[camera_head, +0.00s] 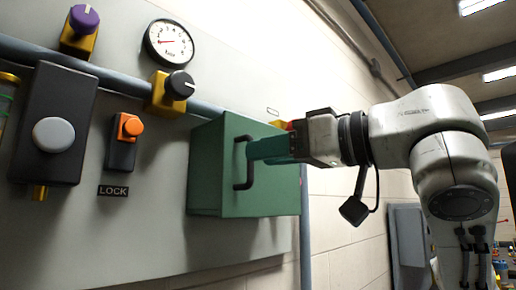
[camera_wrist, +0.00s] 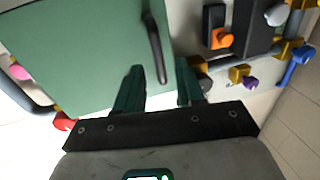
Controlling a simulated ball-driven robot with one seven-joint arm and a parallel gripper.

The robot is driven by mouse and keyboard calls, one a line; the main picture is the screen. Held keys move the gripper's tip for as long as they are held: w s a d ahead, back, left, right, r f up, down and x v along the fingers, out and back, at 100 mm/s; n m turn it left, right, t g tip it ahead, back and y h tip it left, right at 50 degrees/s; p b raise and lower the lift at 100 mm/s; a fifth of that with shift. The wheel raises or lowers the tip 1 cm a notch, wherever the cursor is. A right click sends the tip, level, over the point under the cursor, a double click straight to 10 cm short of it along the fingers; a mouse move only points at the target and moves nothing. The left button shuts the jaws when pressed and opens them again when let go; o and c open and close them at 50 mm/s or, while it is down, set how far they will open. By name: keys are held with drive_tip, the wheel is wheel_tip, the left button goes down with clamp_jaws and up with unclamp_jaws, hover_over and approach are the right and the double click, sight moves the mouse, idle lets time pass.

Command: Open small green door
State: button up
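The small green door (camera_head: 274,190) is the front of a green box on the grey wall panel. It looks shut, with no gap visible at its edges. A black bar handle (camera_head: 240,180) stands upright near its left edge. In the wrist view the green door (camera_wrist: 85,55) fills the upper left, and the handle (camera_wrist: 154,48) lies between my two teal fingers. My gripper (camera_wrist: 160,68) is open, with a visible gap on each side of the handle. In the head view my gripper (camera_head: 250,150) reaches the handle's upper part from the right.
Left of the box are an orange button (camera_head: 130,127) above a LOCK label, a dark box with a grey knob (camera_head: 53,134), a black knob (camera_head: 180,84), a purple knob (camera_head: 83,19) and a gauge (camera_head: 169,42). A grey pipe runs behind the box.

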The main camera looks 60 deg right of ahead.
drive_tip(key=shift+w+d, duration=0.1)
drive_tip(key=shift+w, duration=1.1)
drive_tip(key=shift+c, duration=0.3)
clamp_jaws()
